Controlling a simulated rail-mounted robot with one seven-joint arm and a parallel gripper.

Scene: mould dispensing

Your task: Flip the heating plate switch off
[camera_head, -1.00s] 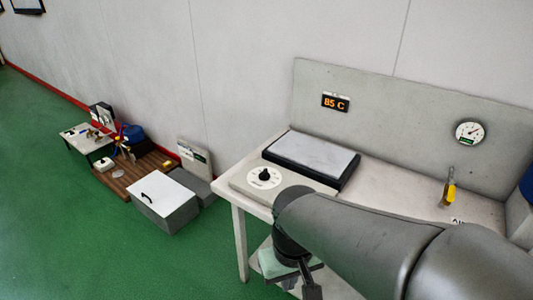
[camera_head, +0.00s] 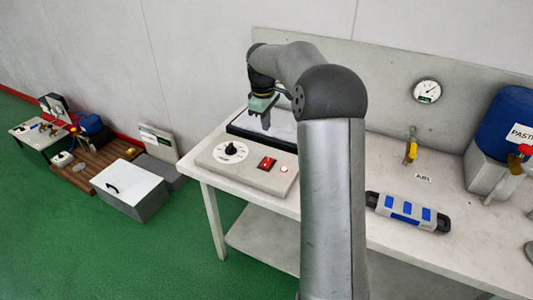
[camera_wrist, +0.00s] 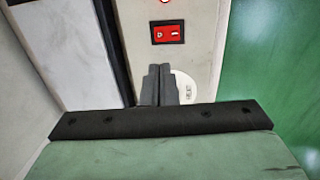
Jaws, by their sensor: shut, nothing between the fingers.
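The red rocker switch (camera_head: 267,163) sits on the front control panel (camera_head: 272,181) of the heating plate (camera_head: 238,129), between a black dial knob (camera_head: 231,149) and a small round light (camera_head: 284,169). In the wrist view the red switch (camera_wrist: 167,32) is just beyond my fingertips, and the white dial disc (camera_wrist: 187,88) is partly hidden by the fingers. I cannot tell which way the switch is set. My gripper (camera_head: 266,125) points down above the back of the panel, apart from the switch. Its fingers (camera_wrist: 158,68) are closed together and empty in the wrist view.
A grey mould with blue panels (camera_head: 408,212) lies on the bench (camera_head: 385,241) to the right. My arm hides the bench middle. A grey box (camera_head: 135,192) is on the floor left.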

